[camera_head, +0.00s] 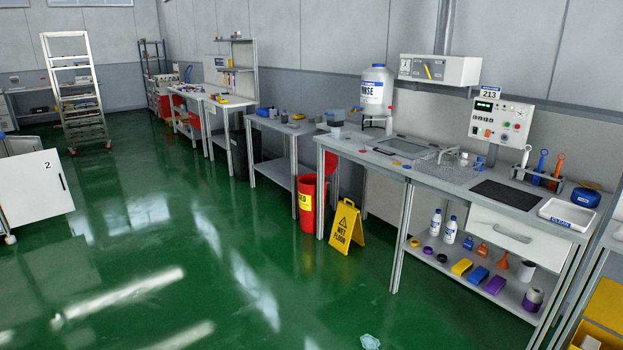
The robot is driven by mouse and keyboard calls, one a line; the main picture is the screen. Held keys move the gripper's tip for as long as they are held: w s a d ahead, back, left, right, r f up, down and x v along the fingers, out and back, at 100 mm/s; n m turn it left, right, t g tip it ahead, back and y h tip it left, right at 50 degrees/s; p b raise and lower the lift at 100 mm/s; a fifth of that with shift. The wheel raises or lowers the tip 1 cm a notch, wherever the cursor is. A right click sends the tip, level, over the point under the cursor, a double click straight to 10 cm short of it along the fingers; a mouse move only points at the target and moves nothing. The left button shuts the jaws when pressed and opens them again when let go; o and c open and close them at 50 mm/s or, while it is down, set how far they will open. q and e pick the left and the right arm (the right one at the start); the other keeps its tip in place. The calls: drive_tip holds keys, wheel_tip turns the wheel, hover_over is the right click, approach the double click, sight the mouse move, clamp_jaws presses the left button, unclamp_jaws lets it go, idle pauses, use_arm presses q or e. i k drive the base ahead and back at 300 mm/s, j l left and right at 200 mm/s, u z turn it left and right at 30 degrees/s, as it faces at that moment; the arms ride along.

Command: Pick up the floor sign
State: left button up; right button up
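The floor sign (346,226) is a yellow folding A-frame with a black warning triangle and "WET FLOOR" text. It stands upright on the green floor near the middle of the view, in front of the open space under the workbench. Its lower right side is close to the bench's front. Neither of my grippers shows in this view.
A red bin (306,206) stands just left of the sign. The workbench (398,178) with a lower shelf of bottles runs to the right. A crumpled pale-blue item (369,341) lies on the floor at the bottom. The green floor (190,240) at left is mostly clear.

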sight(348, 226)
drive_tip(key=i, duration=2.45)
